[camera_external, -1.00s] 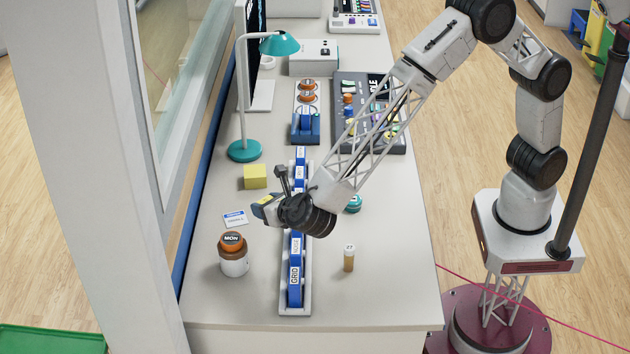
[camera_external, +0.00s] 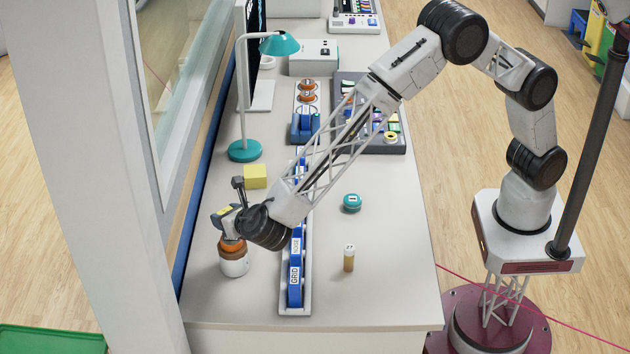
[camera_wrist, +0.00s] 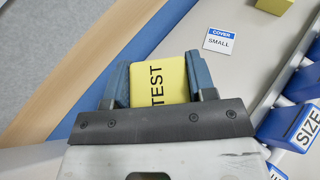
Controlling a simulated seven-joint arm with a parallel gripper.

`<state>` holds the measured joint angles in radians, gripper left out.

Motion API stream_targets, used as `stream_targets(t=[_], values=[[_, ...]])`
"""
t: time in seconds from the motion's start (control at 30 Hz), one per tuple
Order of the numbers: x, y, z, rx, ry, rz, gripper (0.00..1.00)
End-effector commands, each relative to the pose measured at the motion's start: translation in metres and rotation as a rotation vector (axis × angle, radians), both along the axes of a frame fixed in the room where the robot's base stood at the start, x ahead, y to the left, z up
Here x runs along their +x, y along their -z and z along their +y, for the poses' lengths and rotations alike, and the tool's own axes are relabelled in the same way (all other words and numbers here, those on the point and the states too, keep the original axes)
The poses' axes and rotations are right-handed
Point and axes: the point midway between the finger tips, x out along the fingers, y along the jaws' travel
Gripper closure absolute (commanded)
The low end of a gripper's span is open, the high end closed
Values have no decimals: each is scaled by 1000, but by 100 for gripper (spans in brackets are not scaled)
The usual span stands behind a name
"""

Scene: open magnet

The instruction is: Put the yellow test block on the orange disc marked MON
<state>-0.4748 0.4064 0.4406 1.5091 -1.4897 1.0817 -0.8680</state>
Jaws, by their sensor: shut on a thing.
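My gripper (camera_external: 218,220) is shut on the yellow test block (camera_wrist: 160,84). In the wrist view the block shows the word TEST between the two blue-grey fingers. In the external view only a small yellow part of it shows. The disc is out of sight in the wrist view.
A second, plain yellow block (camera_external: 255,176) stands behind my gripper. A long rack with blue pieces (camera_external: 295,280) lies to the right of the jar. A teal lamp (camera_external: 244,150) stands farther back. A small vial (camera_external: 349,258) and a teal round piece (camera_external: 352,202) stand on open table.

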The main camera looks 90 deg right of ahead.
Motion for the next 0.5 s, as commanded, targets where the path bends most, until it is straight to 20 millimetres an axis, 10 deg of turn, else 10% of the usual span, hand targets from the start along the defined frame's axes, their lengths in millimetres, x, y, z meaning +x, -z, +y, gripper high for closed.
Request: stream_targets(t=[0.5], values=[[0,22,0,-1,0,1,76]])
